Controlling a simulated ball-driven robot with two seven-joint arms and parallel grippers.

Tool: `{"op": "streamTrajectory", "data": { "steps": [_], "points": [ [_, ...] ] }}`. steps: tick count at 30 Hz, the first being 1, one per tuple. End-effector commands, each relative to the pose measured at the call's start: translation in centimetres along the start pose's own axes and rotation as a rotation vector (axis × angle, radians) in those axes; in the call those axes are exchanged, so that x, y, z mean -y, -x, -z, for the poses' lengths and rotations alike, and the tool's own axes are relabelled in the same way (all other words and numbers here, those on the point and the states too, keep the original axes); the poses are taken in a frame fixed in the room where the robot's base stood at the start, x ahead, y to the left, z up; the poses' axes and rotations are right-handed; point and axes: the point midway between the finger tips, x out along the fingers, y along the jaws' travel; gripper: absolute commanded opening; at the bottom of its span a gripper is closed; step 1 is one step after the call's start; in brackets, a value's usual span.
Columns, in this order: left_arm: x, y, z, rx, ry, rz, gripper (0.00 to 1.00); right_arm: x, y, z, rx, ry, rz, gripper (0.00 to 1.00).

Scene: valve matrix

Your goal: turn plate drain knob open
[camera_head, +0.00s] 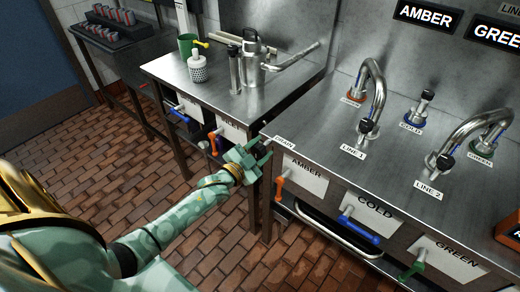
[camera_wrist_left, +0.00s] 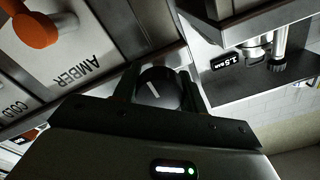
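The black round knob (camera_wrist_left: 158,90) with a white pointer line shows in the left wrist view. Its pointer is tilted a little from upright in that picture. My left gripper (camera_wrist_left: 160,88) has one finger on each side of it, and the knob fills the gap between them. In the head view my left gripper (camera_head: 266,152) is at the front left corner of the steel counter, beside a small label (camera_head: 284,142) that seems to read DRAIN. There the gripper hides the knob. My right gripper is not in view.
An orange lever (camera_head: 279,188) by the AMBER plate (camera_head: 304,176) is close to my left gripper. A blue lever (camera_head: 358,229) and a green lever (camera_head: 412,269) are farther right. A second counter (camera_head: 207,87) stands left across a narrow gap. Brick floor (camera_head: 120,180) is clear.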

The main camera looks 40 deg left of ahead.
Motion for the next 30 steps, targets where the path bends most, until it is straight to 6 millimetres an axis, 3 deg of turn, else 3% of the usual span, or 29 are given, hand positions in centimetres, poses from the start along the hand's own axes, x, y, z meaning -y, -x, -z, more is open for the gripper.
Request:
{"op": "streamTrajectory", "data": {
  "steps": [2, 14, 30],
  "points": [
    [0.0, 0.0, 0.0, 0.0, 0.0, -0.001, 0.2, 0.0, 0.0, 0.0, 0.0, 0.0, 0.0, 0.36],
    [0.0, 0.0, 0.1, 0.0, 0.054, -0.001, 0.2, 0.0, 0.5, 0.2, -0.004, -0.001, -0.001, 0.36],
    [0.0, 0.0, 0.2, 0.0, 0.487, -0.001, 0.2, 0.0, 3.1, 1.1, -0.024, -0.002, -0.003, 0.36]
  ]
}}
